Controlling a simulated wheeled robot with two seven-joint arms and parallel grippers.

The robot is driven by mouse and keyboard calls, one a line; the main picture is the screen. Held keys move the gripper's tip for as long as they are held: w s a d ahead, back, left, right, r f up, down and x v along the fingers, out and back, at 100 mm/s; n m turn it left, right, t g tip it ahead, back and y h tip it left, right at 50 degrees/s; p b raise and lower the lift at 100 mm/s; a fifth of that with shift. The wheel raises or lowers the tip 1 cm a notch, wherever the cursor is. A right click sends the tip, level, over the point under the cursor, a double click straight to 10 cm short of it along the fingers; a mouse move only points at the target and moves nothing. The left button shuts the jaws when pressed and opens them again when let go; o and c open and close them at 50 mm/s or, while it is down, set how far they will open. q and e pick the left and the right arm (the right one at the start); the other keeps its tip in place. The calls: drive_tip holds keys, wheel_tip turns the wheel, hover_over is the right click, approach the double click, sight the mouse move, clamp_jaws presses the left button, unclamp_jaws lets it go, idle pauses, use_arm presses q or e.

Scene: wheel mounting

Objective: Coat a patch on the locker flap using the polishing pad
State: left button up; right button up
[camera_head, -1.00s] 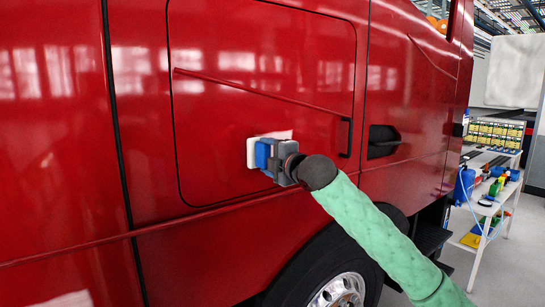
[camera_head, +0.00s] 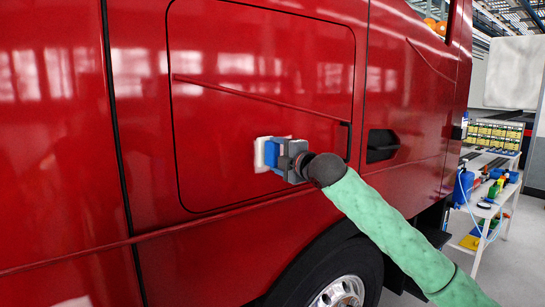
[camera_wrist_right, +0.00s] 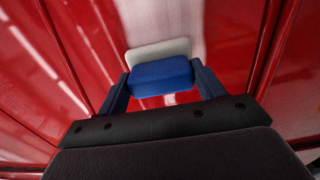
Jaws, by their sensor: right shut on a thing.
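The locker flap (camera_head: 230,110) is a red rounded panel on the side of a red truck. My right gripper (camera_head: 280,155) is in front of its lower right part. It is shut on the polishing pad's blue block (camera_head: 271,154), which also shows between the fingers in the right wrist view (camera_wrist_right: 161,77). The pad's white face (camera_head: 260,154) is turned to the flap and looks to be against it; exact contact cannot be told. In the right wrist view a pale whitish streak (camera_wrist_right: 160,20) lies on the red surface beyond the pad. My left gripper is not in view.
A dark recessed door handle (camera_head: 382,145) is right of the flap. A wheel (camera_head: 335,275) is below my right arm. A white shelf table (camera_head: 490,190) with bottles and boxes stands at the far right.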

drive_tip(key=w+d, duration=0.6)
drive_tip(key=d, duration=0.3)
drive_tip(key=shift+w, duration=0.25)
idle(1.1)
drive_tip(key=shift+v, duration=2.9)
drive_tip(key=shift+b+v, duration=0.3)
drive_tip(key=shift+v, duration=1.2)
drive_tip(key=shift+a, duration=0.1)
